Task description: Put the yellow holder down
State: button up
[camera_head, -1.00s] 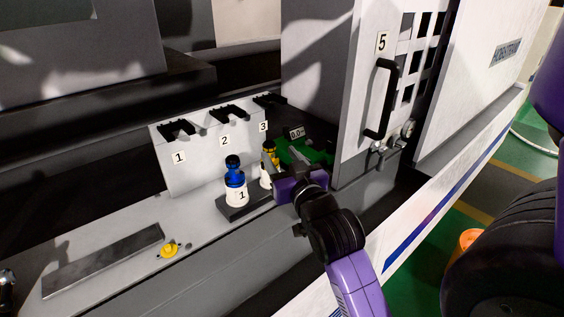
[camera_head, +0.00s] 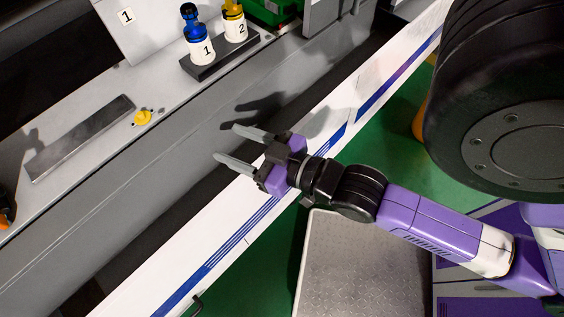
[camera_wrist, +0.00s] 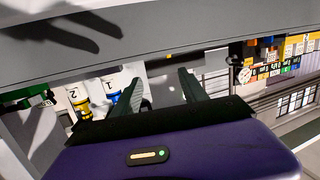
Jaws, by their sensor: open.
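The yellow holder (camera_head: 234,14) stands upright in the white cup numbered 2 (camera_head: 236,31) at the top of the head view. Next to it, a blue holder (camera_head: 192,20) stands in the white cup numbered 1 (camera_head: 201,50). Both cups are on a dark base (camera_head: 221,56). In the wrist view the cup numbered 2 (camera_wrist: 80,93) is at the left, beside the cup numbered 1. My gripper (camera_head: 226,144) is open and empty, in front of the ledge and well apart from the holders.
A small yellow knob (camera_head: 143,118) and a long metal bar (camera_head: 80,138) lie on the grey ledge (camera_head: 120,166). A white panel with blue stripes (camera_head: 225,240) runs below it. A metal platform (camera_head: 366,266) stands on the green floor.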

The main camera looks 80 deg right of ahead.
jog(key=s+a+f+n+y, duration=0.1)
jog(key=s+a+y, duration=0.3)
jog(key=s+a, duration=0.5)
jog(key=shift+s+n+g+y, duration=0.3)
jog(key=shift+s+n, duration=0.6)
jog(key=shift+s, duration=0.05)
jog(key=shift+o, duration=0.4)
jog(key=shift+f, duration=0.1)
